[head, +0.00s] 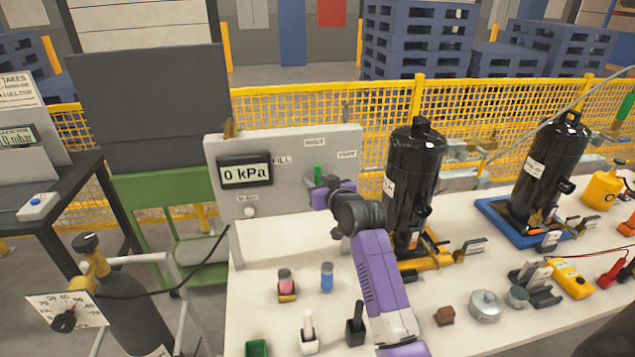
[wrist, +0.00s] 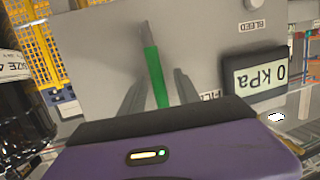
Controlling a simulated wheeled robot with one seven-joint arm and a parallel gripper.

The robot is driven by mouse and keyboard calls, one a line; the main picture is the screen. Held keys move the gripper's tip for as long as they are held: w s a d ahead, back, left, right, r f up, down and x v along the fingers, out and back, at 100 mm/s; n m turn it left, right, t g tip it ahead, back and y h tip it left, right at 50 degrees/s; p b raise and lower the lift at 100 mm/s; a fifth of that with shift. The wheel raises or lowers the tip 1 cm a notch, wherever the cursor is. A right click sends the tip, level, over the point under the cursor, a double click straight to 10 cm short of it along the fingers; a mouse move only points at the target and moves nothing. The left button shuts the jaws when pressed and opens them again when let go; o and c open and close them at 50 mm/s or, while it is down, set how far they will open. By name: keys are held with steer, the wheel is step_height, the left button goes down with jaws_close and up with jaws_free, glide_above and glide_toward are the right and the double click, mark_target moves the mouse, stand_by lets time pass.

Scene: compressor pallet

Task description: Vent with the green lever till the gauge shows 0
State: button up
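The gauge (head: 246,172) on the grey panel (head: 290,143) reads 0 kPa. It also shows, upside down, in the wrist view (wrist: 262,77). The green lever (head: 318,173) stands upright on the panel in the head view, partly hidden by my gripper. In the wrist view the green lever (wrist: 156,78) lies between my two fingers, with a gap visible on each side. My gripper (wrist: 160,82) is open around the lever. In the head view my gripper (head: 325,187) is close in front of the panel.
A black cylinder (head: 413,185) stands close right of my arm; another (head: 548,170) stands on a blue base. The white table (head: 262,262) holds small bottles, tools and a yellow meter (head: 571,280). A gas bottle (head: 135,300) with a dial stands at left.

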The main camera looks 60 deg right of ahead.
steer(key=shift+r, duration=0.1)
steer(key=b+v, duration=0.1)
steer(key=v, duration=0.6)
steer(key=shift+s+a, duration=0.2)
steer(key=shift+s, duration=0.1)
stand_by(0.5)
